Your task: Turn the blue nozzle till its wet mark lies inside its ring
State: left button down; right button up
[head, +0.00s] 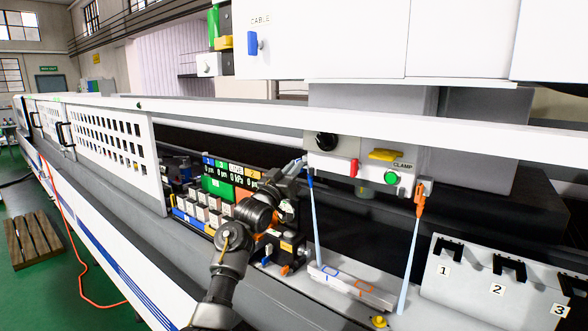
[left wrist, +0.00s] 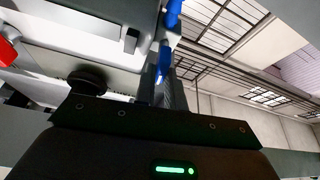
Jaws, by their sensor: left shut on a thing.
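The blue nozzle (head: 310,178) hangs under the left end of the clamp housing, and a pale blue jet (head: 316,225) runs down from it. The jet meets the light plate (head: 345,286) close to the left side of the blue ring (head: 330,271); the wet mark itself is too small to tell apart. My left gripper (head: 300,167) is shut at the blue nozzle from the left. In the left wrist view the blue nozzle (left wrist: 165,58) shows at the fingertips, its lower part hidden by the fingers. My right gripper is not in view.
An orange nozzle (head: 420,197) to the right sends another jet to the plate, landing right of the orange ring (head: 365,289). The clamp housing has a black knob (head: 326,141), a red lever (head: 353,168) and a green button (head: 391,178).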

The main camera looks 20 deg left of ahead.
pick_arm(q)
jog(key=c, duration=1.5)
grip_release()
jog(key=shift+o, duration=0.2)
jog(key=b+v, duration=0.4)
jog(key=v, duration=0.7)
jog(key=shift+w, duration=0.1)
